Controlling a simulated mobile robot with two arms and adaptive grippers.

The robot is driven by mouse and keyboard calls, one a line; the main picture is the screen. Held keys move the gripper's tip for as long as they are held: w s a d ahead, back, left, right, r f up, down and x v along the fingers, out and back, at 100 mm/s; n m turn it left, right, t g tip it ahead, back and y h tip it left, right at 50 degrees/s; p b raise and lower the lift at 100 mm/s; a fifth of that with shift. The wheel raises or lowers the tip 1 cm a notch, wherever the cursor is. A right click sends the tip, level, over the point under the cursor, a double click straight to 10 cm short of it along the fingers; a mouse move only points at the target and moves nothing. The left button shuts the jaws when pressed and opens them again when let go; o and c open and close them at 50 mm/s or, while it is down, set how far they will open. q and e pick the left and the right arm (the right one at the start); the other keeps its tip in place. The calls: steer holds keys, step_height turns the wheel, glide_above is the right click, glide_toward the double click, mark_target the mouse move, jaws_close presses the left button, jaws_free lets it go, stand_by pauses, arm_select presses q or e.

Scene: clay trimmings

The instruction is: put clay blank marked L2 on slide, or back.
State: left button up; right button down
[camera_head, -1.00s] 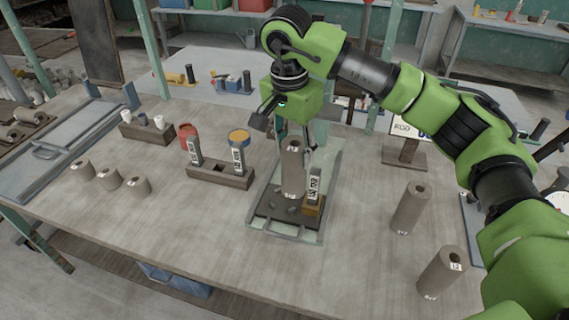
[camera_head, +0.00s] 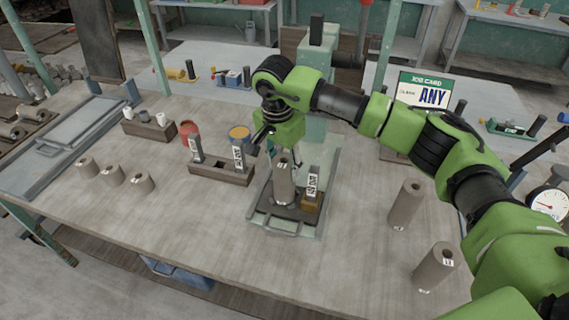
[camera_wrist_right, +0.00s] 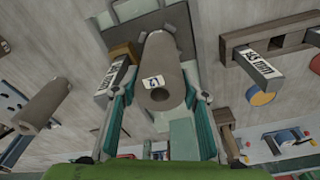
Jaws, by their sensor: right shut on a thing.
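My right gripper (camera_head: 284,152) is shut on a brown clay cylinder, the held blank (camera_head: 283,183). The blank stands upright over the dark plate of the slide (camera_head: 266,222). I cannot tell whether its foot touches the plate. In the right wrist view, the teal fingers (camera_wrist_right: 160,88) lie along both sides of the blank (camera_wrist_right: 158,55); its small white label seems to read L2. A grey marked block (camera_head: 313,184) stands on a brass foot just right of the blank. My left gripper is not in view.
Two blanks (camera_head: 405,204) (camera_head: 435,267) stand on the right of the table (camera_head: 340,270). A wooden rack (camera_head: 222,175) holds two marked blocks. Behind are a green machine (camera_head: 316,65) and a job card reading ANY (camera_head: 423,90).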

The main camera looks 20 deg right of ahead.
steer(key=shift+f, duration=0.1)
steer(key=c, duration=1.2)
jaws_free()
steer(key=shift+c, duration=0.2)
step_height(320, 180, up, 12)
steer(key=a+b, duration=0.1)
steer(key=b, duration=0.1)
steer(key=shift+s+a, duration=0.15)
steer(key=shift+s, duration=0.3)
